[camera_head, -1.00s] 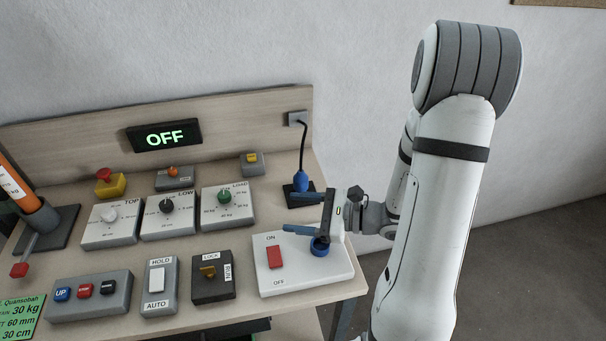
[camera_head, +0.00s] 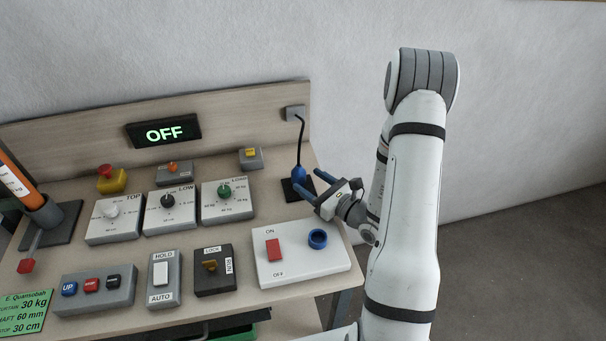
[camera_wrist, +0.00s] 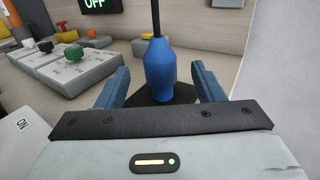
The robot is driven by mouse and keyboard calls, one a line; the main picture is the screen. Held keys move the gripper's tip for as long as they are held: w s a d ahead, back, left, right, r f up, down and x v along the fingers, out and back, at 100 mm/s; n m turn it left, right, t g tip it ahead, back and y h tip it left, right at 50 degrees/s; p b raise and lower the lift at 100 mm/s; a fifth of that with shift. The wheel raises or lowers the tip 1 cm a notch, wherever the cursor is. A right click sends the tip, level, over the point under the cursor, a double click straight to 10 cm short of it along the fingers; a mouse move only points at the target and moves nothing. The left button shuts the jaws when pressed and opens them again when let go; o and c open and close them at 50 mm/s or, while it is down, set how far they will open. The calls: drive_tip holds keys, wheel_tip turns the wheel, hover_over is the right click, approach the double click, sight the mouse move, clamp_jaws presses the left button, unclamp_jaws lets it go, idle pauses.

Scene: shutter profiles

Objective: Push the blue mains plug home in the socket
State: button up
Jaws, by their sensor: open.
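The blue mains plug (camera_head: 299,174) stands upright on a black base plate (camera_head: 285,191) at the right back of the bench, with a black cable rising from its top. In the wrist view the plug (camera_wrist: 160,72) is between my gripper's two blue fingers, with a gap on each side. My gripper (camera_head: 305,178) is open and points at the plug from the front right. The socket is the empty blue ring (camera_head: 317,239) on the white panel (camera_head: 300,265), in front of my gripper. The plug's lower end is partly hidden in the head view.
A red ON/OFF switch (camera_head: 273,250) sits on the white panel left of the ring. The cable runs to a grey wall box (camera_head: 295,113). Dial boxes (camera_head: 228,200) stand left of the plug. A display (camera_head: 164,132) reads OFF. The bench's right edge is close by.

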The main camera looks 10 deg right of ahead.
sight(304, 177)
drive_tip(key=shift+p+x, duration=0.55)
drive_tip(key=shift+x, duration=2.15)
drive_tip(key=shift+c, duration=0.3)
drive_tip(key=c, duration=1)
